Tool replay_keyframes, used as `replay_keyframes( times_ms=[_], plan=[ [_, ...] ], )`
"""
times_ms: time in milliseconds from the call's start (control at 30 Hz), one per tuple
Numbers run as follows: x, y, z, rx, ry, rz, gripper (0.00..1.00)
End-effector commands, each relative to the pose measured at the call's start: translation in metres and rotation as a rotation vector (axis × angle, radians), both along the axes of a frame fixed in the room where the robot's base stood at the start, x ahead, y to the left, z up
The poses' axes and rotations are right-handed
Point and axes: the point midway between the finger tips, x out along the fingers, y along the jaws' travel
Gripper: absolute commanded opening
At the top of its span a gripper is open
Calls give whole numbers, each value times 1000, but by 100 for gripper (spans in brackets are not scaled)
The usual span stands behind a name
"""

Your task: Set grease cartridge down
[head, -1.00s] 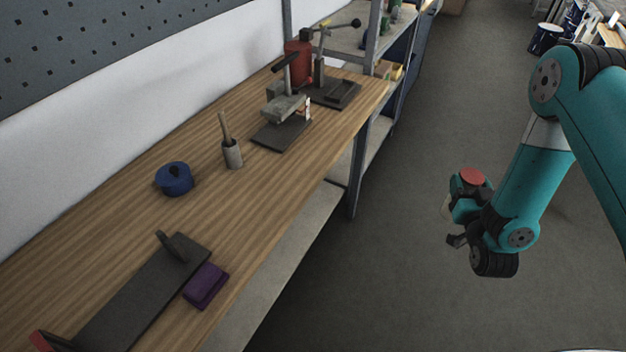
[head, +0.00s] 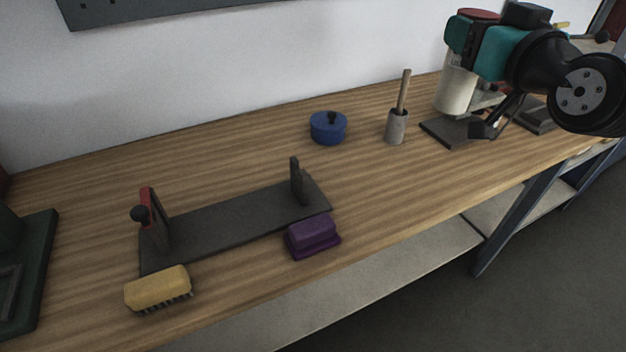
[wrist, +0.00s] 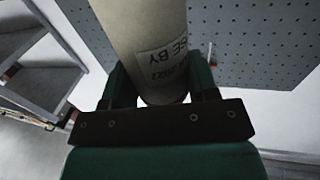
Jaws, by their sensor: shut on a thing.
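My gripper (head: 466,45) is shut on the grease cartridge (head: 455,92), a cream cylinder, held upright at the upper right of the head view. A red cap-like top shows above the jaws. In the wrist view the cartridge (wrist: 150,25) stands between the two fingers, with printed label text on its side. In the head view it overlaps the dark-based bench tool behind it; I cannot tell its exact height above the wooden bench (head: 400,190). A dark cradle (head: 225,222) with two uprights lies empty on the bench, left of my gripper.
A purple block (head: 313,236) and a yellow brush (head: 158,289) lie at the cradle's front. A blue lidded pot (head: 328,128) and a grey cup (head: 396,127) with a stick stand behind. A green-based device (head: 35,260) is at far left. Bench between cup and front edge is clear.

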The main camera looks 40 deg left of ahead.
Motion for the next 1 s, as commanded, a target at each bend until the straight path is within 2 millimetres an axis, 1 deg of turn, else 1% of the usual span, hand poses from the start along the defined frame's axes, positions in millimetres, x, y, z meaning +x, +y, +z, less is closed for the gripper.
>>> replay_keyframes(
  times_ms=[33,100,200,333,433,467,567,600,833,900,1000],
  plan=[
    [-14,9,8,4,-6,36,16],
    [-27,18,18,3,-4,71,16],
    [-38,24,26,1,-1,99,16],
    [-41,25,30,0,0,107,16],
    [-40,25,25,-1,2,106,16],
    [-40,25,20,-2,4,106,16],
    [-40,25,-1,-5,7,106,16],
    [-40,25,-12,-6,9,105,16],
    [-39,25,-79,-5,9,104,16],
    [-39,24,-96,-3,8,103,16],
    [-40,25,-115,-2,6,104,16]
  ],
)
